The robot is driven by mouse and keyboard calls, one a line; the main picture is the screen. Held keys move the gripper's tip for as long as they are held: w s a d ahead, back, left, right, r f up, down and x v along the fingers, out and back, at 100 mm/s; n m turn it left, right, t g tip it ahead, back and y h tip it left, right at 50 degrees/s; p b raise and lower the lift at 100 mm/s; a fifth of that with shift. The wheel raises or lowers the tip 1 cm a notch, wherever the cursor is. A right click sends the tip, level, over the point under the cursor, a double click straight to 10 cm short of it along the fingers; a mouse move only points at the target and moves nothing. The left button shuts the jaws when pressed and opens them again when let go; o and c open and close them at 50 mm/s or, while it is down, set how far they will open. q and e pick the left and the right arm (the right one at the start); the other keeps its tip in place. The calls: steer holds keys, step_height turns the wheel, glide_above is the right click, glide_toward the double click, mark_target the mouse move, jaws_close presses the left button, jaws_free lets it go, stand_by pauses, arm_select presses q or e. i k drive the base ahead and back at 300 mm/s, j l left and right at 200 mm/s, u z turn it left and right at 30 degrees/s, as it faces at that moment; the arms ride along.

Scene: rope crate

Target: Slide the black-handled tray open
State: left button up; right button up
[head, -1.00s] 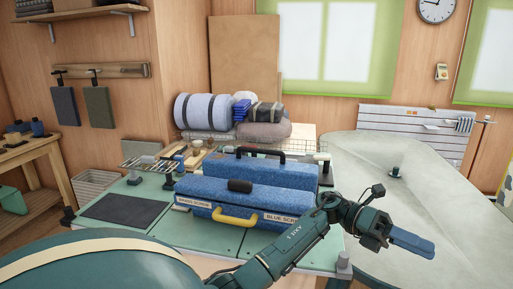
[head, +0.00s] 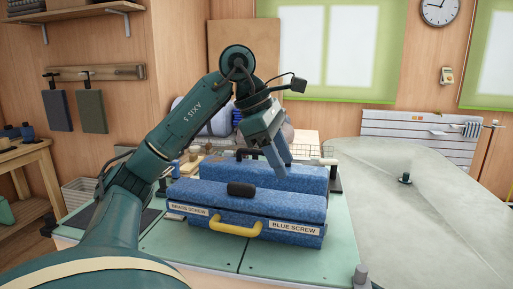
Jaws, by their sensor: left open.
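A blue speckled case (head: 290,205) sits on the green bench, with labels reading BRASS SCREW and BLUE SCREW. A thick black handle (head: 240,189) shows at its upper front edge. A yellow handle (head: 236,228) sits lower on its front. Nothing shows pulled out of the case. Behind it a blue block (head: 305,178) carries another black handle (head: 248,152), partly covered by my gripper. My left gripper (head: 277,160) is open, pointing down in front of that block in the picture, apart from the front handles. Whether it touches anything cannot be told. My right gripper is not in view.
The green bench top (head: 195,243) is clear in front of the case. A grey post (head: 361,276) stands at its near right corner. A large pale table (head: 430,220) lies to the right.

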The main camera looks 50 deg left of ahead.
mark_target(313, 181)
steer(key=i+j, duration=0.1)
steer(key=j, duration=0.25)
steer(key=i+j, duration=0.15)
steer(key=j, duration=0.15)
steer(key=i+j, duration=0.1)
steer(key=j, duration=0.25)
steer(key=i+j, duration=0.1)
steer(key=j, duration=0.25)
steer(key=i+j, duration=0.1)
steer(key=j, duration=0.2)
